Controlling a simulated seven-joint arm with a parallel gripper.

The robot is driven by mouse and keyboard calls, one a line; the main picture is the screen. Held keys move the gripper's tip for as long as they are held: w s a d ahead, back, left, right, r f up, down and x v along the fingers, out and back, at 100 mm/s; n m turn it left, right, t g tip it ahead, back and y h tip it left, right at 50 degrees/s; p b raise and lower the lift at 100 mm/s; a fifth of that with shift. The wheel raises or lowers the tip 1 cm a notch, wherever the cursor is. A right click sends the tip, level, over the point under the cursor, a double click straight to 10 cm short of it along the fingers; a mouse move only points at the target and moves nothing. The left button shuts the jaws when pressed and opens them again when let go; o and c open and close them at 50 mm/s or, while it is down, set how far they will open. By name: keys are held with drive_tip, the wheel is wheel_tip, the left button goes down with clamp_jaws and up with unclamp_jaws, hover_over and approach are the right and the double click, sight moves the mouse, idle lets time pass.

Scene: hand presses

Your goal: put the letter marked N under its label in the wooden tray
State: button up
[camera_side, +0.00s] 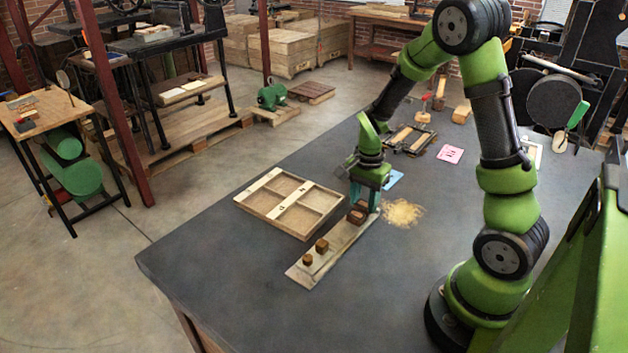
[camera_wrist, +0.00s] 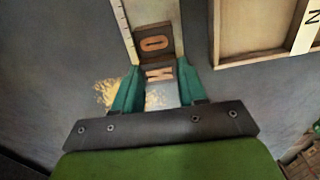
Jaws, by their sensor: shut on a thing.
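My gripper (camera_side: 365,200) is over the far end of a pale wooden strip (camera_side: 326,262). In the wrist view, the two teal fingers of my gripper (camera_wrist: 158,68) are shut on a brown letter block (camera_wrist: 158,75), whose pale mark looks like an N and is partly hidden. The block marked O (camera_wrist: 153,42) is right beside it on the strip. I cannot tell whether the held block still touches the strip. The wooden tray (camera_side: 249,208) lies left of the strip, with open compartments and a pale label bar. In the wrist view, the tray's N label (camera_wrist: 310,30) shows at upper right.
Two small wooden blocks (camera_side: 322,245) (camera_side: 308,259) stand on the strip's near end. Sawdust (camera_side: 402,213) lies right of my gripper. A blue piece (camera_side: 393,178) and a pink card (camera_side: 450,154) lie behind. The grey tabletop between tray and strip is clear.

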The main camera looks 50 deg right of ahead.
wheel_tip(320, 180, up, 8)
drive_tip(key=shift+w+a, duration=0.1)
drive_tip(key=shift+a, duration=0.05)
drive_tip(key=shift+n, duration=0.4)
drive_tip(key=a, duration=0.1)
drive_tip(key=s+a, duration=0.1)
drive_tip(key=a, duration=0.1)
drive_tip(key=shift+s+a+f, duration=0.3)
drive_tip(key=shift+s+f, duration=0.05)
drive_tip(key=s+a+f, duration=0.2)
drive_tip(key=a+f, duration=0.1)
drive_tip(key=shift+s, duration=0.35)
hover_over(319, 202)
drive_tip(key=shift+s+a+f, duration=0.1)
drive_tip(key=shift+s+f, duration=0.25)
drive_tip(key=shift+f, duration=0.45)
drive_tip(key=shift+w+f, duration=0.15)
drive_tip(key=shift+f, duration=0.75)
drive_tip(key=shift+w+f, duration=0.15)
drive_tip(key=shift+f, duration=0.75)
drive_tip(key=shift+f, duration=0.15)
drive_tip(key=o, duration=1)
